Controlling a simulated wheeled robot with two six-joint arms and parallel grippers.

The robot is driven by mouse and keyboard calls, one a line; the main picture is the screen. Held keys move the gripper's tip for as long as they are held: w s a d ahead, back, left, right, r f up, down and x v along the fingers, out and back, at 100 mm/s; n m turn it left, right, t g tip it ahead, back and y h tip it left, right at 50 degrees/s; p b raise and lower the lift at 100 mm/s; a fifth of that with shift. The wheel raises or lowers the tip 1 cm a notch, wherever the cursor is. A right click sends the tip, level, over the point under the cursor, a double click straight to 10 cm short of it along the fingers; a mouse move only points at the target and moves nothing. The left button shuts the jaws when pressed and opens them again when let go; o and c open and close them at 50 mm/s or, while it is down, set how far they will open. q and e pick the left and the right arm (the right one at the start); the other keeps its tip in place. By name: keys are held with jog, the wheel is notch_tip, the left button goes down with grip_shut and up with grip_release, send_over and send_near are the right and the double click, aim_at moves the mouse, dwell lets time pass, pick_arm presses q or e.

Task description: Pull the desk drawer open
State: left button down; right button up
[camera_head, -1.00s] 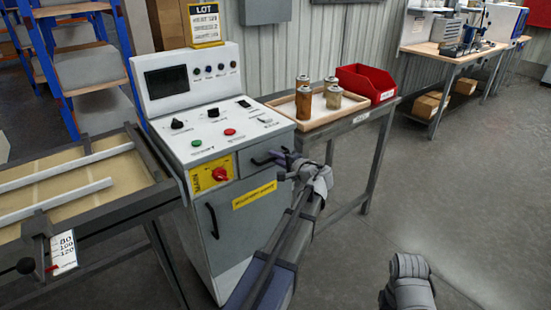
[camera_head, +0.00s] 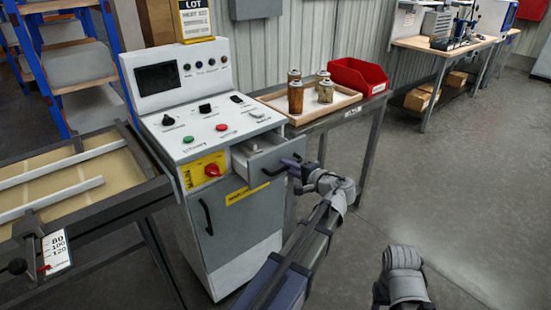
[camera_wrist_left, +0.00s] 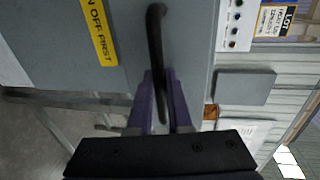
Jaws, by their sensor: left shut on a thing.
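The grey desk drawer (camera_head: 262,158) in the control desk (camera_head: 222,150) stands partly open, and a small light object shows inside it. Its dark bar handle (camera_head: 275,170) is on the drawer front. My left gripper (camera_head: 290,167) is shut on this handle, coming from the right. In the left wrist view the two purple fingers (camera_wrist_left: 162,100) close around the lower part of the black handle (camera_wrist_left: 155,45). My right arm (camera_head: 404,278) shows at the lower right, but its fingers are not visible.
A wooden tray (camera_head: 340,106) with several rusty cartridges (camera_head: 296,97) and a red bin (camera_head: 357,77) stand on the table to the right. A door handle (camera_head: 206,216) sits below on the desk. The floor to the right (camera_head: 430,190) is clear.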

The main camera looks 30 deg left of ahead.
pick_arm(q)
jog(key=f+v, duration=0.2)
jog(key=v, duration=0.9)
jog(key=shift+s+d+f, duration=0.2)
jog(key=shift+d, duration=0.1)
jog(key=c, duration=1.1)
grip_release()
